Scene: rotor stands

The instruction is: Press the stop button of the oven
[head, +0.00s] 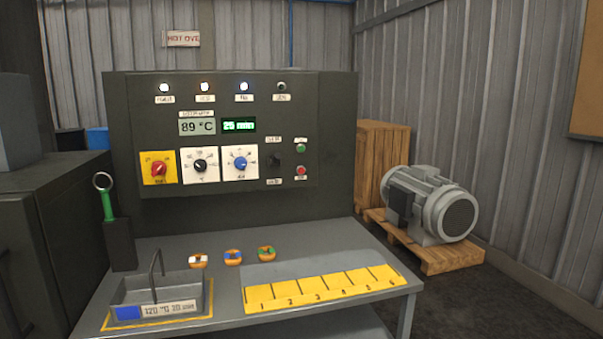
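The oven's dark control panel (225,130) stands upright behind the workbench. A small red button (301,170), likely the stop button, sits at the panel's lower right; its label is too small to read. A green button (300,148) is just above it. A dark switch (275,161) is to their left. The displays read 89 °C (197,126) and 25 min (239,126). Three of the top lamps are lit and the rightmost is dark. Neither of my grippers is in view.
A motor (432,205) sits on a pallet at right. Space before the buttons is clear.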

